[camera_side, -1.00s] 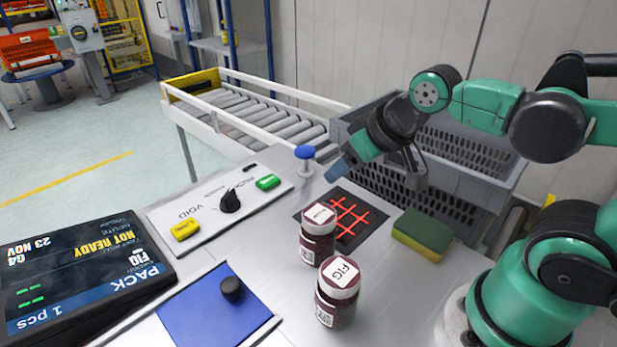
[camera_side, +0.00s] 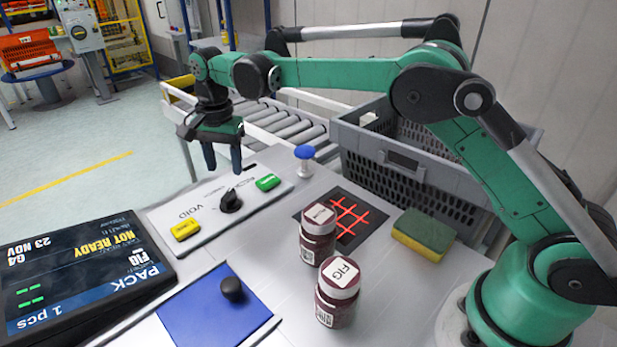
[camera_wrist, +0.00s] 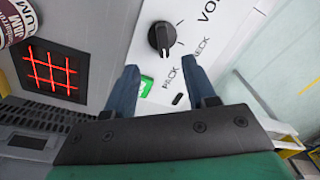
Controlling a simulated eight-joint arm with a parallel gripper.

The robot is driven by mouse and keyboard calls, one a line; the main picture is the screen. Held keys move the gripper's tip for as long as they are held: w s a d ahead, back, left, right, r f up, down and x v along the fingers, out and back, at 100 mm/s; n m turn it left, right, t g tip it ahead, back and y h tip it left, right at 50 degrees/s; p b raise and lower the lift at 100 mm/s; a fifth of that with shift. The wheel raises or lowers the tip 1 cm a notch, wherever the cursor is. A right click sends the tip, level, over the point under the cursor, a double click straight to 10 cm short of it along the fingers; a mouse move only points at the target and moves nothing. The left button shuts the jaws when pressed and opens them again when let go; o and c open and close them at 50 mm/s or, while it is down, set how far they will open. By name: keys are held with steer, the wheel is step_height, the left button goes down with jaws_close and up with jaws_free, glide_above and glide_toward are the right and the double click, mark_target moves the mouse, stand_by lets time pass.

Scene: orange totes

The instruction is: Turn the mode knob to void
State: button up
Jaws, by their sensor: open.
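The black mode knob (camera_side: 231,201) sits on a white panel (camera_side: 168,215) marked VOID and PACK. A yellow button (camera_side: 186,230) and a green button (camera_side: 267,182) flank it. In the wrist view the knob (camera_wrist: 161,38) shows whole, beyond my fingertips, with its white pointer line towards the PACK and CHECK lettering rather than VOID. My gripper (camera_side: 222,170) is open and empty, pointing down above the panel near the knob, not touching it. Its two blue fingers also show in the wrist view (camera_wrist: 159,75), where one partly covers the green button (camera_wrist: 144,86).
Two jam jars (camera_side: 318,235) (camera_side: 338,290), a red-lit grid (camera_side: 350,219), a sponge (camera_side: 424,233) and a blue-topped post (camera_side: 304,160) stand right of the panel. A display (camera_side: 80,275) reads NOT READY. A grey crate (camera_side: 420,165) and roller conveyor (camera_side: 290,125) lie behind.

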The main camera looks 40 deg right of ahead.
mark_target(227, 195)
steer(key=shift+w+a+f+m, duration=0.1)
steer(key=shift+a+f+m, duration=0.1)
steer(key=shift+f, duration=0.25)
steer(key=shift+w+a+f+m, duration=0.1)
steer(key=shift+a+f, duration=0.05)
steer(key=shift+f, duration=3.05)
steer(key=shift+c, duration=0.2)
jaws_close()
